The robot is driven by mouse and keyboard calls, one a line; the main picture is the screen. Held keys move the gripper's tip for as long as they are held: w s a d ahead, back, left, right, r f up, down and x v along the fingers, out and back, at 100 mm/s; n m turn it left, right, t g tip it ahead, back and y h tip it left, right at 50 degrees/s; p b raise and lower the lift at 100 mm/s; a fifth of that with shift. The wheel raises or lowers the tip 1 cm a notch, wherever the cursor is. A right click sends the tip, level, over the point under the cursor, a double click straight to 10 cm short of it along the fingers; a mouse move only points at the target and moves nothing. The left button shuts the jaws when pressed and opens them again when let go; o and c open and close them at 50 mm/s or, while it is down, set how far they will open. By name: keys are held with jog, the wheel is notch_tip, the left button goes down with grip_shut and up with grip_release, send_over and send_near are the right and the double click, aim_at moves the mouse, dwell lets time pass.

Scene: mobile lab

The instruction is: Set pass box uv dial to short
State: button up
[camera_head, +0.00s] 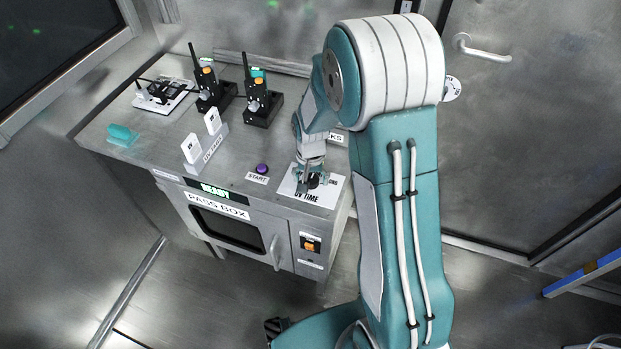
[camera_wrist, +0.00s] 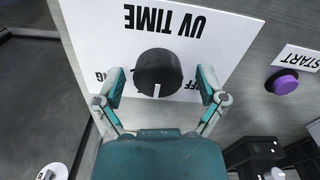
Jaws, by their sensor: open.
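The UV dial is a round black knob with a white pointer line. In the wrist view the dial (camera_wrist: 158,70) sits on a white plate (camera_wrist: 225,30) marked UV TIME, its line toward the bottom of the picture. In the head view the dial (camera_head: 314,181) is partly hidden by my gripper (camera_head: 306,180). In the wrist view my gripper (camera_wrist: 160,82) is open, with one finger on each side of the dial and visible gaps to it. The fingers partly cover the position labels; SHORT is not readable. The pass box (camera_head: 283,240) is below the bench top.
A purple START button (camera_head: 262,168) is left of the dial; it also shows in the wrist view (camera_wrist: 285,83). Two black radios in stands (camera_head: 262,105) and white cards in a holder (camera_head: 208,150) stand farther left. A door handle (camera_head: 482,48) is behind right.

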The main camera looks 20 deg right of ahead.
aim_at(311, 178)
jog(key=shift+r, duration=0.1)
notch_tip(311, 178, up, 12)
jog(key=shift+f, duration=0.2)
jog(key=shift+w, duration=0.1)
dwell(0.4)
jog(key=s+r+n+t, duration=0.2)
jog(key=s+r, duration=0.5)
jog(key=s, duration=0.3)
jog(key=s+r+n+t, duration=0.3)
jog(key=s+r, duration=0.5)
jog(key=s, duration=0.3)
jog(key=shift+t, duration=0.3)
dwell(2.9)
